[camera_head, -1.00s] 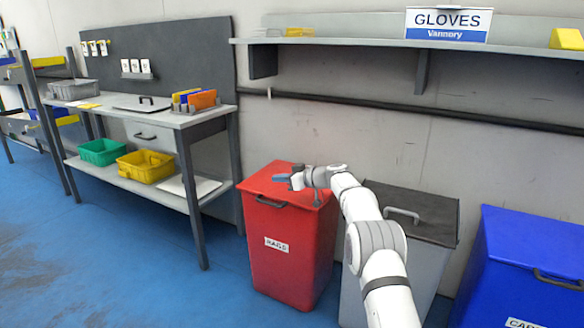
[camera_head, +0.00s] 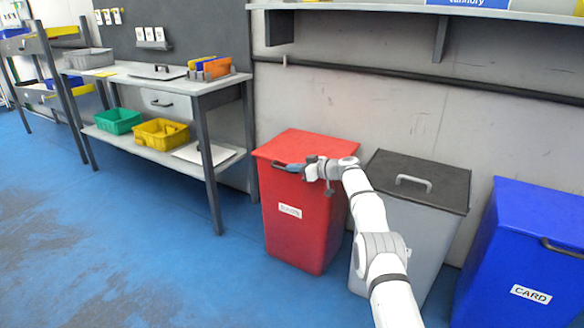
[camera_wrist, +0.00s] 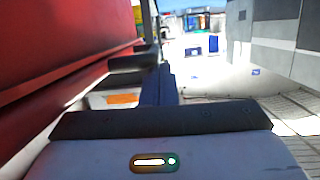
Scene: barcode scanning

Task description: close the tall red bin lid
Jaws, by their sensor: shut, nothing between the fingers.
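The tall red bin (camera_head: 290,225) stands on the blue floor with a white label on its front. Its red lid (camera_head: 312,143) lies down over the top and looks closed; a small gap cannot be ruled out. A dark handle is at the lid's front edge, partly hidden by my gripper. My gripper (camera_head: 292,168) is shut and empty at the lid's front edge, by the handle; I cannot tell whether they touch. In the wrist view, the shut fingers (camera_wrist: 158,86) are beside the red surface of the bin (camera_wrist: 50,45), which fills the left side.
A grey bin with a dark lid (camera_head: 420,175) stands right of the red bin, behind my arm. A blue bin (camera_head: 530,235) is farther right. A workbench (camera_head: 125,82) with trays stands at left. The floor in front (camera_head: 150,260) is clear.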

